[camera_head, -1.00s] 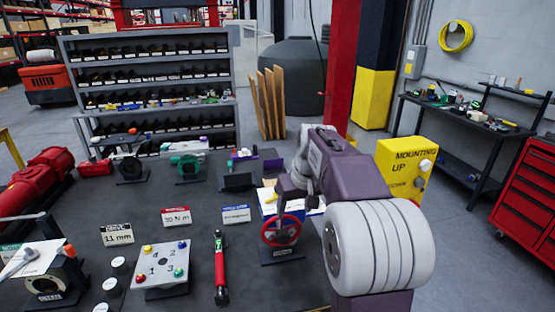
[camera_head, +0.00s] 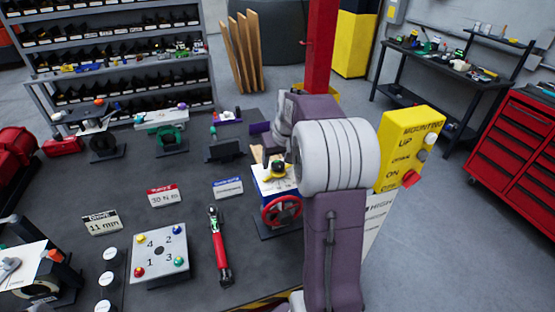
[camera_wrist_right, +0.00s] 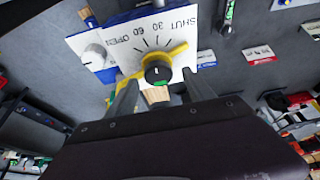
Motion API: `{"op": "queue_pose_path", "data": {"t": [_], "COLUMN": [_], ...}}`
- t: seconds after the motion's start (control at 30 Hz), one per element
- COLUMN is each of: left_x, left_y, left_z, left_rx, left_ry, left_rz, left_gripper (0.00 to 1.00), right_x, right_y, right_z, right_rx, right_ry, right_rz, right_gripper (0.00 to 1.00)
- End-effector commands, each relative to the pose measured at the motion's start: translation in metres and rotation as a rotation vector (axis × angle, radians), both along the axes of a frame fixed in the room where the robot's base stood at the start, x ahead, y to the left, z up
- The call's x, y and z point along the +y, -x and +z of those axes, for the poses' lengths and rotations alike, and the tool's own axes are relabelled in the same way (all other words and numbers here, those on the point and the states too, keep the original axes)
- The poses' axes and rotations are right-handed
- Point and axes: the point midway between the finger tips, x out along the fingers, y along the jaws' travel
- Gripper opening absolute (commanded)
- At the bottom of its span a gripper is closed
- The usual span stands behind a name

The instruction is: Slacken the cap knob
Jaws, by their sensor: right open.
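The valve actuator (camera_head: 281,186) is a blue-and-white box on the dark bench, with a red handwheel (camera_head: 282,211) on its front. On its top is a black knob (camera_head: 278,166) over a yellow pointer. In the right wrist view this black knob (camera_wrist_right: 158,71) has a green mark and sits at a dial marked SHUT, 30, 60, OPEN. A grey-white knob (camera_wrist_right: 95,54) shows on another part at left. My right gripper (camera_wrist_right: 160,92) is open, its fingers on either side below the black knob in the picture; contact cannot be told. Its fingers are hidden in the head view.
A yellow control box (camera_head: 408,150) with buttons stands right of my right arm. A red torque tool (camera_head: 219,245) and a plate with coloured knobs (camera_head: 159,252) lie left of the actuator. Shelves of bins (camera_head: 110,60) stand behind. Bare bench lies around the labels.

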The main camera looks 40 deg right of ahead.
Motion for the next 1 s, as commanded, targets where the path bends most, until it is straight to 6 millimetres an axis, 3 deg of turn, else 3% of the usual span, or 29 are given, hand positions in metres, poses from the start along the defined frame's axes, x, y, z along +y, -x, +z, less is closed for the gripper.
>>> {"op": "queue_pose_path", "data": {"t": [0.37,0.5,0.57,0.6,1.0], "left_x": [0.0,0.0,0.0,0.0,0.0], "left_y": [0.0003,0.0002,0.0002,0.0001,0.0001], "left_z": [0.0016,0.0016,0.0016,0.0015,0.0009], "left_rx": [0.0,0.0,0.0,0.0,0.0], "left_ry": [0.0,0.0,0.0,0.0,0.0], "left_rz": [0.0,0.0,0.0,0.0,0.0], "left_gripper": [0.36,0.36,0.36,0.36,0.36], "right_x": [-0.0012,-0.0012,-0.0013,-0.0012,-0.0032], "right_y": [-0.0034,-0.0035,-0.0036,-0.0037,-0.0037], "right_z": [-0.0095,-0.0094,-0.0095,-0.0094,-0.0093], "right_rx": [-0.001,-0.001,-0.001,-0.002,-0.003], "right_ry": [0.001,0.001,0.001,0.001,0.0], "right_rz": [0.0,0.0,0.0,0.0,0.102], "right_gripper": [0.59,0.2,0.03,0.0,0.0]}}
